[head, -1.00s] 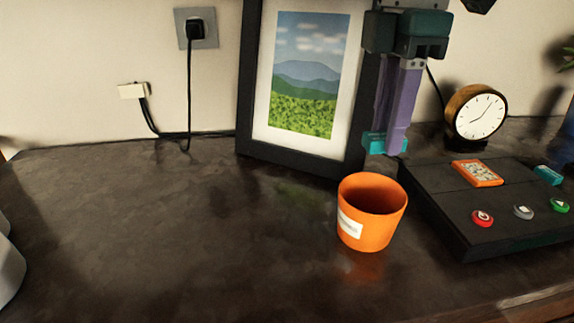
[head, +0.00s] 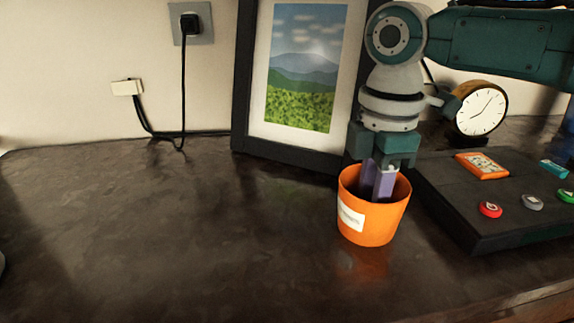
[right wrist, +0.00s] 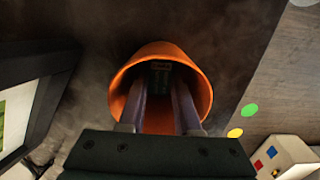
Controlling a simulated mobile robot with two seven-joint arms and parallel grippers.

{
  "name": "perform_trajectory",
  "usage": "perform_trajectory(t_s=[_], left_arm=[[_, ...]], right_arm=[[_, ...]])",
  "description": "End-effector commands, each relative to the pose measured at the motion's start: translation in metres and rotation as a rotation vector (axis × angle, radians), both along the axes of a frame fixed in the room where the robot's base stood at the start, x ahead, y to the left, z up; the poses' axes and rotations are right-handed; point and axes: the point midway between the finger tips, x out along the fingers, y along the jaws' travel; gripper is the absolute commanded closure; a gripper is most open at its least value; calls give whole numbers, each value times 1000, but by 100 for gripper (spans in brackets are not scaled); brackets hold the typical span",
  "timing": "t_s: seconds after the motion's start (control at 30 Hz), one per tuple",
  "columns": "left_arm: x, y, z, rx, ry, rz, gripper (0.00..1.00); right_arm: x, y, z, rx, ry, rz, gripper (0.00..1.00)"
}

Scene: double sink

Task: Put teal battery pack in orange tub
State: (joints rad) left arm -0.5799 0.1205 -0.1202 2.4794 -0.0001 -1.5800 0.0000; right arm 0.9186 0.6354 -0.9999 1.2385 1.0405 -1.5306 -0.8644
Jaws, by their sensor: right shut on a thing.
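The orange tub (head: 365,225) stands upright on the dark counter, with a white label on its side. My right gripper (head: 378,182) points down into the tub, and its purple fingers go below the rim. In the right wrist view the gripper (right wrist: 160,85) is shut on the teal battery pack (right wrist: 160,67), which looks dark and shaded inside the tub. The tub (right wrist: 203,88) surrounds the fingertips there. In the head view the tub's wall hides the pack and fingertips. I cannot tell whether the pack touches the tub's bottom. My left gripper is not in view.
A black panel (head: 470,220) with red, grey and green buttons, an orange piece (head: 482,166) and a small teal piece (head: 553,168) lies right of the tub. A framed picture (head: 290,155) and a clock (head: 482,108) stand behind.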

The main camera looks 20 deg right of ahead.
Motion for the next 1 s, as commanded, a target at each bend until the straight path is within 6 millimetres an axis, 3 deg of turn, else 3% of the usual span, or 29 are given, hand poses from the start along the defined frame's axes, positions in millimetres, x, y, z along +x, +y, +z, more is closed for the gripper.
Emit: perform_trajectory(t_s=[0.17, 0.2, 0.27, 0.63, 1.0], left_arm=[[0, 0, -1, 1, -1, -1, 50], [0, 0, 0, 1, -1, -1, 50], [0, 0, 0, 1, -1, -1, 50], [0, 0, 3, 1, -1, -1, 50], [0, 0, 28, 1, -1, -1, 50]], right_arm=[[0, 0, -3, 0, 1, -1, 100], [0, 0, -3, 0, 0, -1, 64], [0, 0, -3, 0, 0, -1, 57], [0, 0, 7, 1, -1, 1, 56], [1, 0, 86, 1, -2, 0, 56]])
